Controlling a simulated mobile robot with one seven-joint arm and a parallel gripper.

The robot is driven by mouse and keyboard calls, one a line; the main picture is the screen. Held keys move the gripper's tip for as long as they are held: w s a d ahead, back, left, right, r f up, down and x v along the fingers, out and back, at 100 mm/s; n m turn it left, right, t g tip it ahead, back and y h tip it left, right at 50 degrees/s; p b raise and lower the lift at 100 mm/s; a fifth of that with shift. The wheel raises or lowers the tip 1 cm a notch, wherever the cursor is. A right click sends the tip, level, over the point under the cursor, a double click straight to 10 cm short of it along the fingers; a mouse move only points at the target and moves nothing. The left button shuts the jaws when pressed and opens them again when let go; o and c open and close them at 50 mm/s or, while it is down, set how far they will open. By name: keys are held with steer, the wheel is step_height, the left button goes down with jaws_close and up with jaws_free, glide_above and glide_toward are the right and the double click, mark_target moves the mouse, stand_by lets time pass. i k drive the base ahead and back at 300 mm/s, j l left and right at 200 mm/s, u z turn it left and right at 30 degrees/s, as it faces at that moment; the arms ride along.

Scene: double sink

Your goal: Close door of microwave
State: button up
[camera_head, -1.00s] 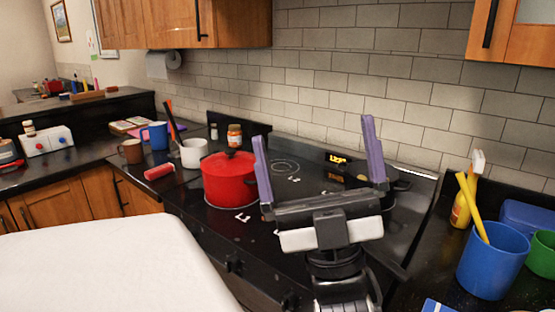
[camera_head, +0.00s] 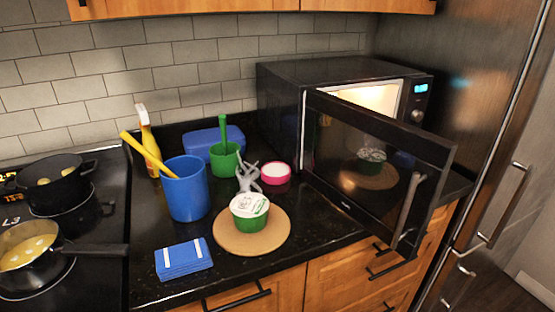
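The black microwave (camera_head: 320,75) stands on the counter at the right, beside the steel fridge. Its door (camera_head: 375,165) stands wide open, swung out toward me, and its interior is lit. The door's grey vertical handle (camera_head: 407,210) is at the door's free right edge. The door's dark glass reflects a green tub and a round board. My gripper is not in the current view.
A green tub (camera_head: 249,211) sits on a round board (camera_head: 270,240) left of the door. A blue cup (camera_head: 186,190), a yellow spray bottle (camera_head: 148,145), a green cup (camera_head: 224,162) and a pink-rimmed container (camera_head: 275,173) stand nearby. The steel fridge (camera_head: 475,110) is close right of the microwave.

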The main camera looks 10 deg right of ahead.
mark_target(390, 175)
steer(key=k+l+z, duration=0.1)
steer(key=z, duration=0.3)
steer(key=k+l+z, duration=0.15)
steer(key=z, duration=0.2)
steer(key=k+l+z, duration=0.1)
steer(key=z, duration=0.3)
